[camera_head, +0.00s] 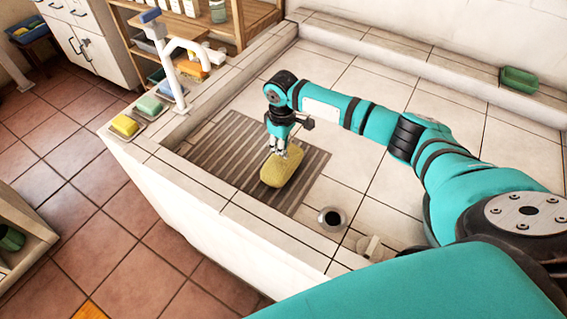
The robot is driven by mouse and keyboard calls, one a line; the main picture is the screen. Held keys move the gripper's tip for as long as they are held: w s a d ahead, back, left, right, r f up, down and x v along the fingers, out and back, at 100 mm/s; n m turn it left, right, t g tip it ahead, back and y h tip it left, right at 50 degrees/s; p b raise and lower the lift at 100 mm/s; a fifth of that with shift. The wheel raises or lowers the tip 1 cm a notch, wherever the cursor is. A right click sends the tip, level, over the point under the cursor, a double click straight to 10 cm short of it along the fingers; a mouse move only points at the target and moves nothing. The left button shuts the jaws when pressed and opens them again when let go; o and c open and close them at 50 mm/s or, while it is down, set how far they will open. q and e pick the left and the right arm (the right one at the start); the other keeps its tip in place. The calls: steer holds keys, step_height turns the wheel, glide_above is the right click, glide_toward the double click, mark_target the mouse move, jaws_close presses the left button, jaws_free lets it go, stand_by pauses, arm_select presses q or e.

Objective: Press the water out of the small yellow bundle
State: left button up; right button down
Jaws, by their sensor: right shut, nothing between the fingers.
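The small yellow bundle (281,170) lies on the grooved brown drain board (215,158) in the tiled basin. The fingertips look to be touching the bundle, but I cannot tell for sure. Nothing is held between the fingers. The bundle's underside is hidden. My left gripper is not in view.
A drain hole (332,218) is in the basin floor near the front. A white tap (176,75) stands on the left ledge, with a yellow sponge (125,125) and a green one (149,105) nearby. A green dish (519,80) sits at the far right. White tiles behind the board are clear.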

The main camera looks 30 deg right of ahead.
mark_target(283, 160)
steer(key=shift+f+b, duration=0.55)
steer(key=shift+f, duration=0.6)
stand_by(0.6)
steer(key=shift+s+f, duration=0.2)
steer(key=shift+f, duration=0.15)
stand_by(1.5)
stand_by(0.6)
step_height(283, 160, up, 8)
steer(key=p, duration=0.8)
steer(key=shift+w+r+p, duration=0.2)
steer(key=shift+r+p, duration=0.05)
steer(key=shift+p, duration=0.1)
